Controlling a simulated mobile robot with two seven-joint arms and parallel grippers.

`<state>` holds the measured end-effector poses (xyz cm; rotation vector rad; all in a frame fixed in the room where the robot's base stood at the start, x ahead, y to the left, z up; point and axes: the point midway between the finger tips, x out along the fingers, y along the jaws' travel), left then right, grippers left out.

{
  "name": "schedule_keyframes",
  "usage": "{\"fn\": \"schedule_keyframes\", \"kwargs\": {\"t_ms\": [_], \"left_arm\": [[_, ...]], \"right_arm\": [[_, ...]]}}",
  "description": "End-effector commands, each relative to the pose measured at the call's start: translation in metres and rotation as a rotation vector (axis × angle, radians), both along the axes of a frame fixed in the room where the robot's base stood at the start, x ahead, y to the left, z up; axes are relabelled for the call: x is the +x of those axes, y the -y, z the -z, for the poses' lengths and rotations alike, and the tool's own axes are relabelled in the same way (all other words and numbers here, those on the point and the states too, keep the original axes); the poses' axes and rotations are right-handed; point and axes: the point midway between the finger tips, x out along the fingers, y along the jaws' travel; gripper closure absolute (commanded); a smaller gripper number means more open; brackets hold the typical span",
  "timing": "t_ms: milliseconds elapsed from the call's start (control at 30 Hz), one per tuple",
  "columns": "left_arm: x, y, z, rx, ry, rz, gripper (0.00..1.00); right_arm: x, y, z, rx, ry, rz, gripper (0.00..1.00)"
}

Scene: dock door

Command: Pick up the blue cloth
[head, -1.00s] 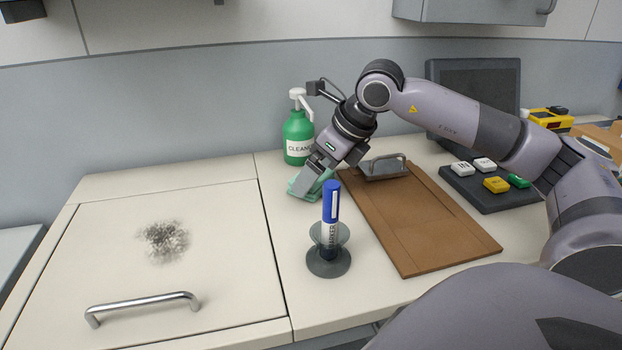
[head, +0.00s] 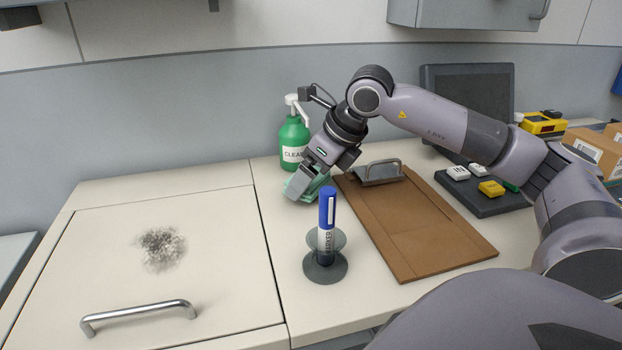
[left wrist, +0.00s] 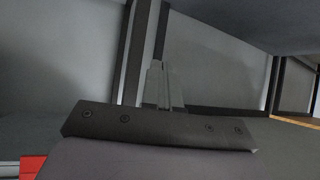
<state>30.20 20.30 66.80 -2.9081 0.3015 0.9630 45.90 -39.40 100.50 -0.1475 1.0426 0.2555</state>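A teal, blue-green cloth (head: 322,184) lies crumpled on the counter in the head view, in front of the green bottle. It is the only cloth I see, and it looks more green than blue. My right gripper (head: 298,187) points down at it, with its fingertips at the cloth and hiding part of it. I cannot tell whether the fingers are closed on it. My left gripper (left wrist: 162,85) shows only in the left wrist view, with its fingers together and nothing visible between them.
The green cleaner bottle (head: 294,135) stands close behind my right gripper. A blue marker (head: 328,210) stands upright in a grey holder (head: 325,268) in front. A brown clipboard (head: 425,225) lies to the right. A smudged panel (head: 215,265) with a handle (head: 140,310) is at left.

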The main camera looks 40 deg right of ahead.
Motion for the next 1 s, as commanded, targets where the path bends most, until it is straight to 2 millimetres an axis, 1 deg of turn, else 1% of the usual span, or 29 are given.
{"fn": "schedule_keyframes", "kwargs": {"t_ms": [167,233,400,500,733,1000], "left_arm": [[0.0,0.0,-0.002,0.0,0.001,0.0,1.0],[0.001,0.0,0.005,-0.001,0.002,-0.001,1.0],[0.001,0.001,0.017,-0.008,-0.008,-0.002,1.0],[0.002,0.004,0.02,-0.015,-0.007,-0.001,1.0],[0.004,0.011,0.03,-0.029,-0.011,0.006,1.0],[0.006,0.011,0.042,-0.034,-0.017,0.009,1.0]], "right_arm": [[0.001,0.0,-0.029,0.002,0.008,-0.001,0.38],[-0.009,0.005,-0.022,-0.003,-0.001,0.003,0.38],[-0.033,0.012,-0.02,-0.006,-0.001,0.004,0.38],[-0.046,0.015,-0.02,-0.007,-0.001,0.003,0.38],[-0.069,0.022,-0.021,-0.007,0.0,0.003,0.38],[-0.095,0.029,-0.022,-0.005,0.001,0.003,0.38]]}}
